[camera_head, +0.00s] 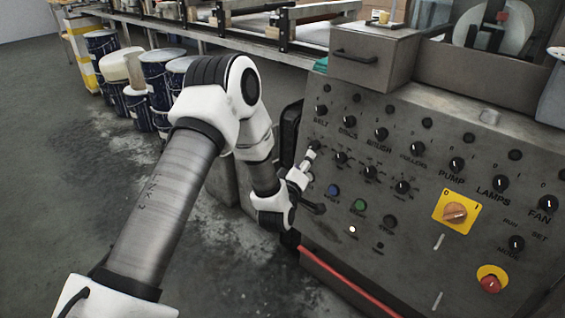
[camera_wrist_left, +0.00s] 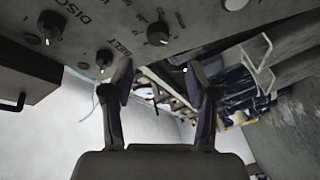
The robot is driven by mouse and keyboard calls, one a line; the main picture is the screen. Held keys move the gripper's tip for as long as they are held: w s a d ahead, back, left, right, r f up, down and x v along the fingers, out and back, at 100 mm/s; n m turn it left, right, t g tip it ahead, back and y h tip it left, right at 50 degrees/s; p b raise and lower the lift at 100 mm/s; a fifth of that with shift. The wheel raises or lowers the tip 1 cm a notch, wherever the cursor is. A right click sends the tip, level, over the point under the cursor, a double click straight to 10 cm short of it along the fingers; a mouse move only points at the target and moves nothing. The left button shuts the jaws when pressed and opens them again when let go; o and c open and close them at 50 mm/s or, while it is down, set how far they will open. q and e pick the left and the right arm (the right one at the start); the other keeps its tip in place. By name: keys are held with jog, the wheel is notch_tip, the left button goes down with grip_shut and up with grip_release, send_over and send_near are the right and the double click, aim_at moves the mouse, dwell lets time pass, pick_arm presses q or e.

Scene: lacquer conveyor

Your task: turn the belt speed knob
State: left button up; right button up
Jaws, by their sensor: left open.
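The grey control panel (camera_head: 455,215) carries a top row of labelled black knobs, with the BELT knob (camera_head: 321,110) at its left end. Below it is a second row of smaller dials. My left gripper (camera_head: 309,158) is at the left end of that second row, close to the panel, and largely hides the dial there. In the left wrist view that dial, the likely belt speed knob (camera_wrist_left: 158,37), lies beyond the open fingertips (camera_wrist_left: 160,67), between their lines. A gap to it seems to show. Nothing is held. My right gripper is out of view.
The panel also has a yellow-plated rotary switch (camera_head: 456,212), a red stop button (camera_head: 490,283) and coloured push buttons such as a green one (camera_head: 360,205). A drawer box (camera_head: 372,57) sits above. Paint cans (camera_head: 103,45) stand on the floor at the back left.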

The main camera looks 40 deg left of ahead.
aim_at(313, 147)
pick_arm(q)
jog(key=b+x, duration=0.2)
jog(key=x, duration=0.6)
jog(key=shift+w+d, duration=0.1)
jog(key=shift+w, duration=0.05)
grip_shut()
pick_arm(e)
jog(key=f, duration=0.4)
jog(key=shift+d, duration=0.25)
